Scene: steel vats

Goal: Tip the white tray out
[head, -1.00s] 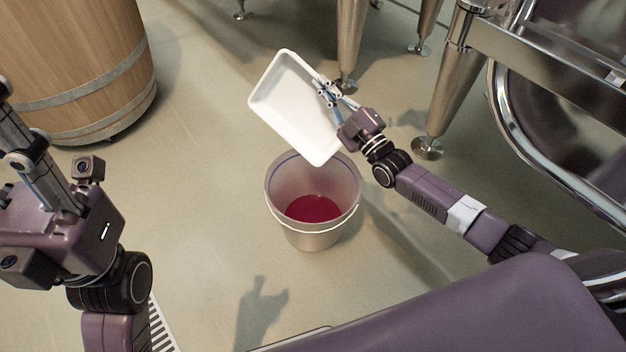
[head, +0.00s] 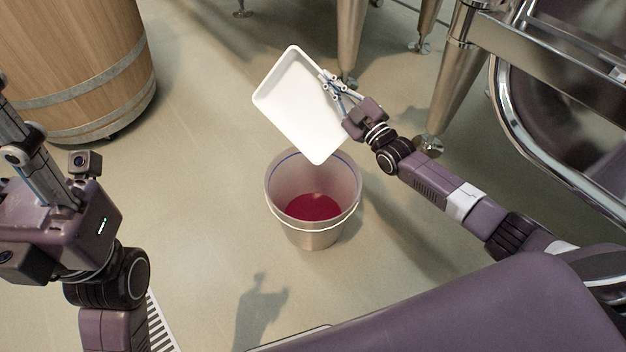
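The white tray (head: 298,108) is held tilted in the air, its lower corner over the far rim of a bucket. Its inside faces me and looks empty. My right gripper (head: 334,86) is shut on the tray's right edge. The pale bucket (head: 312,236) stands upright on the floor below, with dark red contents (head: 312,207) in its bottom. My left gripper is at the left edge; only its body and part of its linkage (head: 38,160) show, and its fingertips are out of view.
A wooden barrel (head: 75,60) stands at the upper left. Steel vat legs (head: 455,75) and a steel vat with a curved rim (head: 560,110) stand at the upper right. A floor grate (head: 160,325) lies at the lower left. The floor around the bucket is clear.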

